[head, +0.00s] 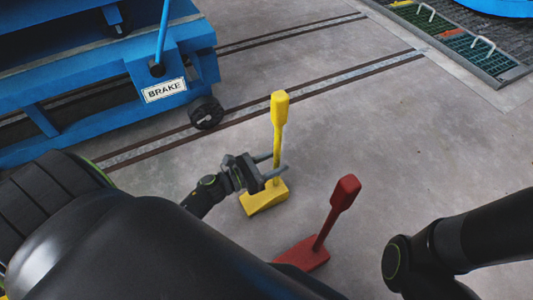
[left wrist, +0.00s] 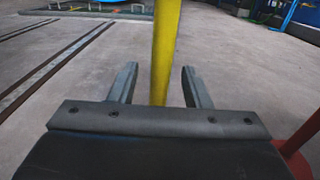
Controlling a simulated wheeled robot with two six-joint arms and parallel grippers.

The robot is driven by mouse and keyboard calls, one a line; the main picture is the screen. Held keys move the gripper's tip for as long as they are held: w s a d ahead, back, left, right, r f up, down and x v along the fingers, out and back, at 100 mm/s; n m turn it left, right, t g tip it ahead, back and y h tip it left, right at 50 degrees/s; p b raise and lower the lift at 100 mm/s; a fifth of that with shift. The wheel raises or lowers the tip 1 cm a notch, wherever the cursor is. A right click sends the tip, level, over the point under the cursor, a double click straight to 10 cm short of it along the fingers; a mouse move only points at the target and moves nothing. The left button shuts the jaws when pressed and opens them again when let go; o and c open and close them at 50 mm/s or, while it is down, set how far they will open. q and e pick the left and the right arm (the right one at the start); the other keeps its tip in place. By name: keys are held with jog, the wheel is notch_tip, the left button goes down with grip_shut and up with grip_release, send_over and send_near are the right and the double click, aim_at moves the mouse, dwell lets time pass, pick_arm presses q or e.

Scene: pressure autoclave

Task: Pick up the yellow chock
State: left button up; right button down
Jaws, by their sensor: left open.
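The yellow chock (head: 265,198) stands on the concrete floor, a wedge base with an upright handle (head: 280,108) that widens at the top. My left gripper (head: 279,163) is open at the lower part of the handle, just above the base. In the left wrist view the yellow handle (left wrist: 165,50) rises upright between the two open fingers (left wrist: 158,82), with a gap to each finger. The base is hidden there. My right gripper is not in view; only part of my right arm shows at the right.
A red chock (head: 303,254) with a tilted handle stands to the right of the yellow one. A blue cart (head: 100,85) with a BRAKE sign (head: 164,90) and a wheel (head: 206,113) is at upper left. Floor rails (head: 300,98) run behind. A grating (head: 475,50) lies at upper right.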

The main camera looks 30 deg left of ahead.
pick_arm(q)
grip_shut()
dwell(1.4)
jog(key=shift+r, duration=0.1)
